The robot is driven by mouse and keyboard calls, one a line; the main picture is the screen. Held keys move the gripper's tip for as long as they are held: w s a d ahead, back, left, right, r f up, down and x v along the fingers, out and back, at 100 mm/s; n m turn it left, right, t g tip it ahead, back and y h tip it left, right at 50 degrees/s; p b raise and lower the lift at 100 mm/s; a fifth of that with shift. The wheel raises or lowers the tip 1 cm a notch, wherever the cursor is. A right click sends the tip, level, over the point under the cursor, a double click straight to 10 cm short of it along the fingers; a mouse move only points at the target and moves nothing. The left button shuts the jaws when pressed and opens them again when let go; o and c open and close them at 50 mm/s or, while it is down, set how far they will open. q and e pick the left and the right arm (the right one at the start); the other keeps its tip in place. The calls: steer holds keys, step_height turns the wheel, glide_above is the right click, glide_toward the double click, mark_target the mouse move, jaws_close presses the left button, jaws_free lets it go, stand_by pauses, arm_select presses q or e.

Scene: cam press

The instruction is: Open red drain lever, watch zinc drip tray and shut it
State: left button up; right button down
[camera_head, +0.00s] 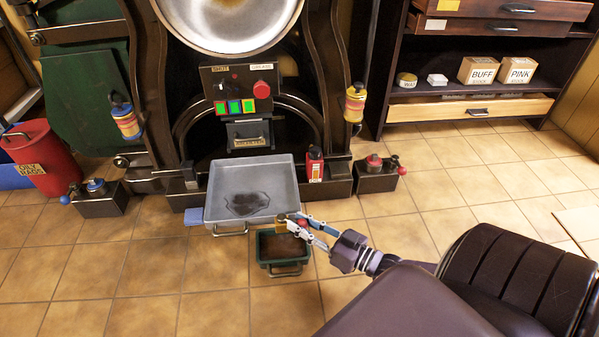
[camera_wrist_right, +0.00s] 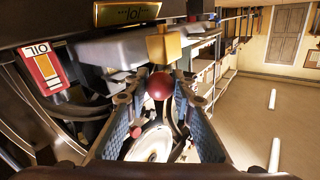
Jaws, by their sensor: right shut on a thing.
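The drain lever's red ball knob (camera_wrist_right: 160,86) sits between the fingers of my right gripper (camera_head: 304,225), which is shut on it. A brass block (camera_wrist_right: 163,47) shows just beyond the knob in the wrist view. The zinc drip tray (camera_head: 281,172) is a wide grey pan in front of the press, with a dark wet patch on its floor. My right gripper is at its front right corner. A green bin (camera_head: 284,267) with brown contents stands on the floor below that corner. Whether liquid runs from the drain cannot be made out. My left gripper is not in view.
A red oil can (camera_head: 315,165) stands right of the tray. Small lever boxes stand at left (camera_head: 97,199) and right (camera_head: 377,175) of the press. A red rag bin (camera_head: 40,160) is far left. The tiled floor in front is mostly clear.

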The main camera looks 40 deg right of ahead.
steer(key=c, duration=1.6)
jaws_free()
steer(key=v, duration=1.2)
